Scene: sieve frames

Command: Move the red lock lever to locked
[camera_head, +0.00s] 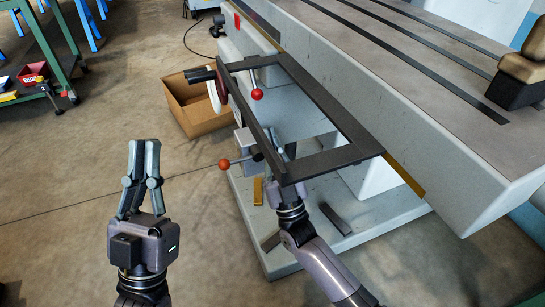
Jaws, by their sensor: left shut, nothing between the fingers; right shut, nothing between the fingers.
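Two levers with red ball knobs show on the grey machine. One knob (256,94) is at the upper part of the dark frame. The other knob (224,164) sticks out to the left from a grey block (245,142) at the lower part. I cannot tell which is the lock lever or its setting. My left gripper (143,145) is shut and empty, pointing up the picture, left of the lower knob and apart from it. My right gripper (274,142) is shut, just right of the grey block, and partly hidden by the dark frame.
The dark rectangular frame (330,160) juts from the machine above my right gripper. A handwheel (215,92) and a cardboard box (196,105) are at the upper left. The machine base (345,228) lies below. The floor around my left gripper is clear.

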